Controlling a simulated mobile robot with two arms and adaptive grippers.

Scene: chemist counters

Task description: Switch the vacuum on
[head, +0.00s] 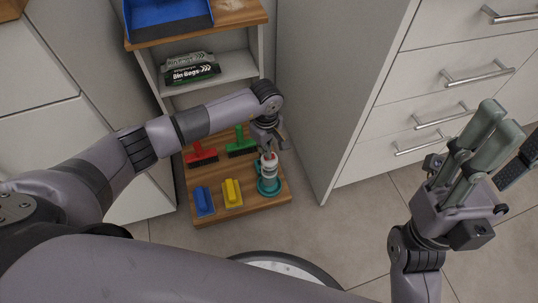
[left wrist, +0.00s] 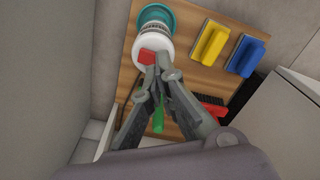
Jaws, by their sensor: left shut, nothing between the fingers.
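The vacuum, as I take it, is a small upright white canister with a teal base (head: 268,185) on the low wooden shelf; it also shows in the left wrist view (left wrist: 153,22). A red button (left wrist: 147,56) sits on its white top. My left gripper (head: 268,152) is shut and empty, pointing down at the vacuum's top. In the left wrist view its fingertips (left wrist: 158,64) are beside the red button and partly overlap the white top; I cannot tell whether they touch. My right gripper (head: 485,140) is at the right, away from the shelf; its jaw state is unclear.
A red brush (head: 202,155), a green brush (head: 240,146), a blue block-like brush (head: 203,201) and a yellow one (head: 232,193) stand left of the vacuum. Bin bags (head: 190,70) and a blue tray (head: 168,18) are above. A drawer cabinet (head: 400,120) borders the shelf's right.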

